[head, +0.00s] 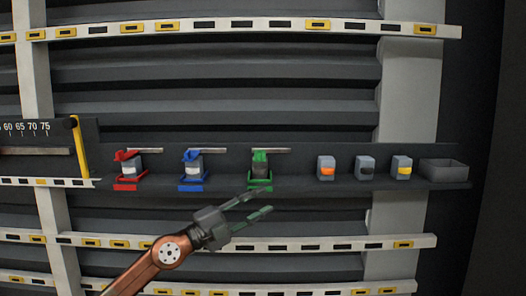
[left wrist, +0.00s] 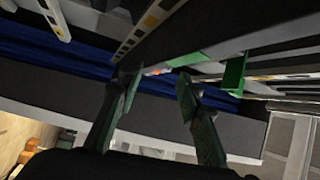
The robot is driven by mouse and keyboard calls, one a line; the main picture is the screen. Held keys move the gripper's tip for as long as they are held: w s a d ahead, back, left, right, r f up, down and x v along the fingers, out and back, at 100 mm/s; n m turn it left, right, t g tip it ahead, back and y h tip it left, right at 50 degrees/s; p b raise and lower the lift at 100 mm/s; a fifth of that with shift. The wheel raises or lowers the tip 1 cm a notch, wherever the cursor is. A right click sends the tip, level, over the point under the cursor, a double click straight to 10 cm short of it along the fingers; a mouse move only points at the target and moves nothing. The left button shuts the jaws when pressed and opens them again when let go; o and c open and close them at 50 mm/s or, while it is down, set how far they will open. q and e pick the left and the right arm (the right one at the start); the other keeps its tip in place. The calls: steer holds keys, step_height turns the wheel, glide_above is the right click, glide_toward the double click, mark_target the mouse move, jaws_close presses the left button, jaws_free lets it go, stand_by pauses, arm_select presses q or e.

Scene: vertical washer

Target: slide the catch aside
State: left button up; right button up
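Three similar fixtures stand on a dark shelf in the head view: red (head: 125,186), blue (head: 191,188) and green (head: 260,186). Each has a small block in a coloured frame and a thin grey bar on top reaching right. I cannot tell which part is the catch. My left gripper (head: 261,201) is open and empty just below the green fixture, apart from it as far as I can see. In the left wrist view its two fingers (left wrist: 157,84) are spread, with a green piece (left wrist: 235,73) beyond them to the right. My right gripper is out of view.
To the right on the shelf sit three small grey blocks with orange (head: 326,170), black (head: 365,170) and yellow (head: 402,170) marks, then a grey tray (head: 444,180). A numbered scale with a yellow lever (head: 80,148) is at left. Slotted white rails (head: 340,243) run below.

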arm_select(q)
step_height(320, 180, up, 6)
steer(key=s+a+m+y, duration=0.1)
steer(key=s+a+y, duration=0.1)
steer(key=a, duration=0.1)
steer(key=t+y+p, duration=0.1)
steer(key=y+p, duration=0.1)
glide_toward(259, 151)
steer(key=x, duration=0.3)
steer(key=p+x, duration=0.1)
steer(key=x, duration=0.1)
steer(key=p+x, duration=0.1)
steer(key=x, duration=0.1)
steer(key=f+p+x, duration=0.1)
steer(key=x, duration=0.1)
steer(key=shift+s+d, duration=0.1)
steer(key=shift+d, duration=0.2)
steer(key=shift+w+f, duration=0.1)
steer(key=shift+w, duration=0.2)
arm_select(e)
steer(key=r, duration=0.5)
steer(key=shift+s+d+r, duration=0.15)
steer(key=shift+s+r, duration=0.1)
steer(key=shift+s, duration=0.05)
arm_select(q)
steer(key=shift+d, duration=0.1)
steer(key=shift+c, duration=0.3)
steer(key=c, duration=0.8)
jaws_close()
steer(key=shift+r, duration=0.25)
